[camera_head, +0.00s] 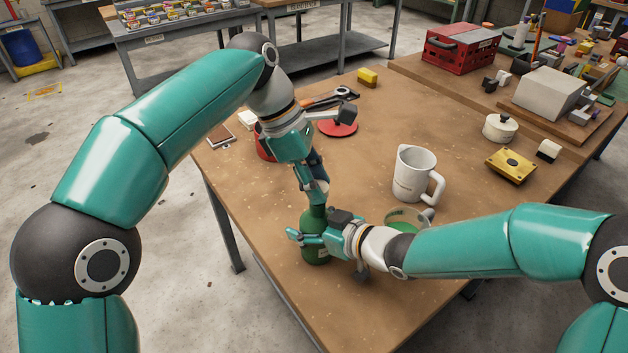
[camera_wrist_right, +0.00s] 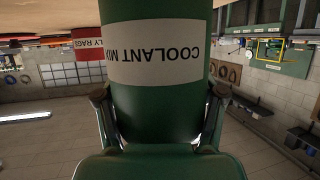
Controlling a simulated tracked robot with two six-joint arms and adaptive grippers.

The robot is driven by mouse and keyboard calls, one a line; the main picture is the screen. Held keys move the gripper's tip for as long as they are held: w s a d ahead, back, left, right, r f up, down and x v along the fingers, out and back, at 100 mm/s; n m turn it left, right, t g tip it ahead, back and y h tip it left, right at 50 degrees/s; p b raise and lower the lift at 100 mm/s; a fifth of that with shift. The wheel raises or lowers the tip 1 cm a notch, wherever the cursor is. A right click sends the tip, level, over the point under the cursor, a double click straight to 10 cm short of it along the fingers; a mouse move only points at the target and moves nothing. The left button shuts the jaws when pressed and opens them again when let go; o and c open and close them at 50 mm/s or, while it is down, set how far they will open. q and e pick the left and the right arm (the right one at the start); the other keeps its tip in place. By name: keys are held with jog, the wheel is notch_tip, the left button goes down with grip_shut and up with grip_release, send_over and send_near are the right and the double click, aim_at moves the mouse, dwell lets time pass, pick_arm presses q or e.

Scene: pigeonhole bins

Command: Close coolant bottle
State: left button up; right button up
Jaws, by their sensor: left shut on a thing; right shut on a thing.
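The green coolant bottle (camera_head: 316,252) stands upright near the table's front edge. In the right wrist view the bottle (camera_wrist_right: 160,110) fills the middle, its white "COOLANT MIX" label upside down. My right gripper (camera_head: 318,240) is shut around the bottle's body from the right, with a finger on each side in the wrist view (camera_wrist_right: 160,118). My left gripper (camera_head: 317,196) points down from above and is shut at the bottle's top. The cap is hidden in its fingers, so I cannot tell how it sits on the neck.
A clear container with green contents (camera_head: 404,222) stands just behind my right wrist. A white jug (camera_head: 411,174) is beyond it. A red can (camera_head: 264,150) is partly hidden behind my left wrist, near a red disc (camera_head: 338,128). The table's middle is clear.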

pick_arm(q)
jog(key=shift+f, duration=0.15)
jog(key=shift+f, duration=0.75)
jog(key=shift+f, duration=0.55)
pick_arm(e)
grip_shut()
pick_arm(q)
jog(key=m+g, duration=0.1)
jog(key=m, duration=0.3)
jog(key=shift+w+d+f+m+g+y, duration=0.1)
jog(key=shift+w+d+m+g+y, duration=0.05)
jog(key=shift+m+g+y, duration=0.45)
jog(key=shift+m+g, duration=0.1)
jog(key=shift+m, duration=0.6)
pick_arm(e)
jog(key=shift+f, duration=0.1)
pick_arm(q)
jog(key=o, duration=0.7)
